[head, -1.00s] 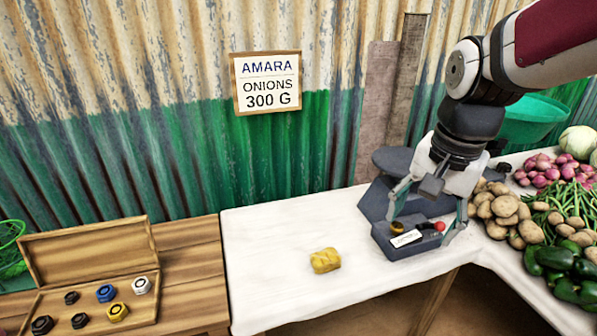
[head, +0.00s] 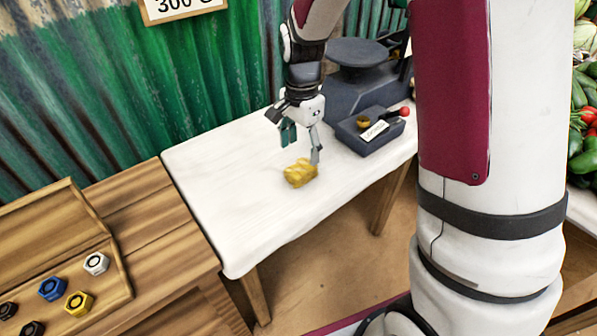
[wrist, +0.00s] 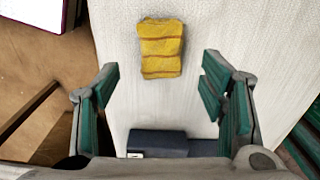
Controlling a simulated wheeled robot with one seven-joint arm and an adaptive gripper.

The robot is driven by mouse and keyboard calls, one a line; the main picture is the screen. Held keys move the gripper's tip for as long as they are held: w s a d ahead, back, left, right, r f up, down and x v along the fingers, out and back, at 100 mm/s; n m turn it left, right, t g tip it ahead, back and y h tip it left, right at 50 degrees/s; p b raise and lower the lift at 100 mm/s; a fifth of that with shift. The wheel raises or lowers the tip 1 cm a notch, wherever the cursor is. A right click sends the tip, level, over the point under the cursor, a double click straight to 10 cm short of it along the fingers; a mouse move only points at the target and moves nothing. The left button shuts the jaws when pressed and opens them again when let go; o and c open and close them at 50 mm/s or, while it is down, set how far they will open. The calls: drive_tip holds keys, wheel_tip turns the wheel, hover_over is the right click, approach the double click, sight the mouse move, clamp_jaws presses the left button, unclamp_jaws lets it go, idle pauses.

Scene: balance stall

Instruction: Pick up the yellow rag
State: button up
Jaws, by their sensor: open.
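The yellow rag (head: 300,173) lies folded on the white-covered table (head: 225,205). My gripper (head: 301,152) is open and empty, just above and behind the rag in the head view. In the wrist view the rag (wrist: 161,48) lies beyond the fingertips, roughly centred between the two open fingers (wrist: 160,75). The rag is apart from the fingers in the wrist view. In the head view one fingertip overlaps the rag's edge, and I cannot tell whether it touches.
A dark scale (head: 357,70) with a low front block (head: 370,130) stands right of my gripper. A wooden case (head: 118,285) with coloured hex weights sits on the wooden table at left. Vegetables (head: 582,130) lie at far right. The white table's left part is clear.

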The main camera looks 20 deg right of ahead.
sight(301, 165)
drive_tip(key=shift+f+b, duration=0.8)
drive_tip(key=shift+f, duration=2.6)
drive_tip(key=shift+r, duration=0.1)
drive_tip(key=shift+c, duration=0.6)
drive_tip(key=c, duration=1)
